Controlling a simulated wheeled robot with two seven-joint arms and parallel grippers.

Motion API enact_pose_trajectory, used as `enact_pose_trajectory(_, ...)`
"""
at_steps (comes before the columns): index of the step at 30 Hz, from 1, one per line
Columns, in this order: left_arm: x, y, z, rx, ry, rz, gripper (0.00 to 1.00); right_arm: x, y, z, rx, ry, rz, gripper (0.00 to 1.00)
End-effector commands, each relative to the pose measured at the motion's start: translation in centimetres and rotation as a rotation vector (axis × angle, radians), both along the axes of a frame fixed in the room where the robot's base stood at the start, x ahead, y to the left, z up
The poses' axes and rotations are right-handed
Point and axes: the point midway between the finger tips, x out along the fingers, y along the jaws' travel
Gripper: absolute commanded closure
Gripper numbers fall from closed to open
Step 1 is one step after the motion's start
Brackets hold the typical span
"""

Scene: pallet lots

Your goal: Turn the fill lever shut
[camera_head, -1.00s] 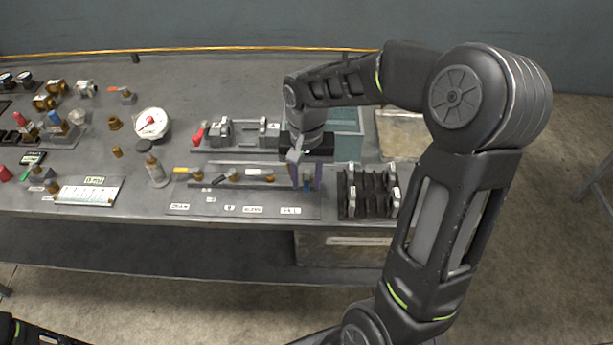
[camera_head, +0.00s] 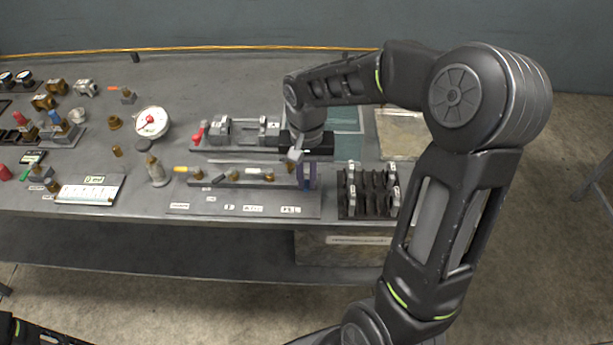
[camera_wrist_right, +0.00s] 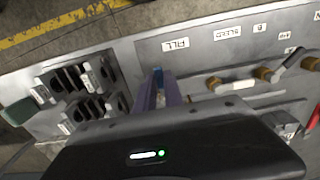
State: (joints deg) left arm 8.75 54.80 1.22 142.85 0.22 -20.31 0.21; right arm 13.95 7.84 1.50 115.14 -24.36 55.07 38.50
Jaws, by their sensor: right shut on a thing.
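The fill lever (camera_wrist_right: 158,74) has a blue handle and stands by the FILL label (camera_wrist_right: 176,44) on the grey manifold panel (camera_head: 190,207). In the head view a little blue of the fill lever (camera_head: 307,185) shows low between the fingers. My right gripper (camera_head: 308,176) points down at the right end of the panel's valve row. Its purple fingers (camera_wrist_right: 160,92) are shut on the blue handle, one on each side. The lever's pivot is hidden by the fingers. My left gripper is out of view.
A black slotted rack (camera_head: 369,207) is close on the right. A red-handled fixture (camera_head: 199,135) lies behind. A round gauge (camera_head: 151,122) stands farther left.

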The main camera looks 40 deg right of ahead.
Motion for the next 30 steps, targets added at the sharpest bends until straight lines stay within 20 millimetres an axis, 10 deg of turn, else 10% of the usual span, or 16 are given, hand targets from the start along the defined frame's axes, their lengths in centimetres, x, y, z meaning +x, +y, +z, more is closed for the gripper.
enact_pose_trajectory(30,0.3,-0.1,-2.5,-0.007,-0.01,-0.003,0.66,1.7,1.3,-0.2,0.0,-0.001,-0.525,1.0)
